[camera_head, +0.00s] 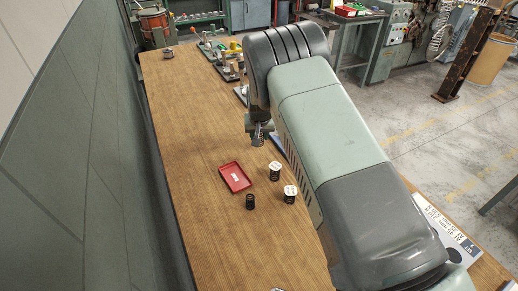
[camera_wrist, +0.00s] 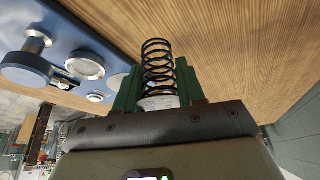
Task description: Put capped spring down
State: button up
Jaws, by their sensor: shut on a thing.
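My gripper (camera_head: 258,125) is held above the wooden table, beyond the red tray. In the wrist view its green fingers (camera_wrist: 157,92) are shut on a dark coil spring (camera_wrist: 158,58) with a pale cap (camera_wrist: 158,102) at the end between the fingers. The spring sticks out from the fingers, and in the head view it hangs below them (camera_head: 258,141). Two white-capped dark springs (camera_head: 275,169) (camera_head: 289,192) stand upright on the table. The head view does not clearly show a gap between the held spring and the table.
A red tray (camera_head: 235,165) with a white label lies left of the capped springs. A dark uncapped coil (camera_head: 250,202) stands in front of it. A blue plate (camera_wrist: 65,45) with metal round parts is in the wrist view. The table's left side (camera_head: 185,130) is clear.

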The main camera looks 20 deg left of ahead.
jog(key=shift+f, duration=2.8)
jog(key=shift+f, duration=0.15)
jog(key=o, duration=1.1)
jog(key=shift+s+r, duration=0.1)
jog(key=shift+r, duration=0.4)
jog(key=v, duration=1.1)
jog(key=shift+s+d+r, duration=0.1)
jog(key=shift+s, duration=0.1)
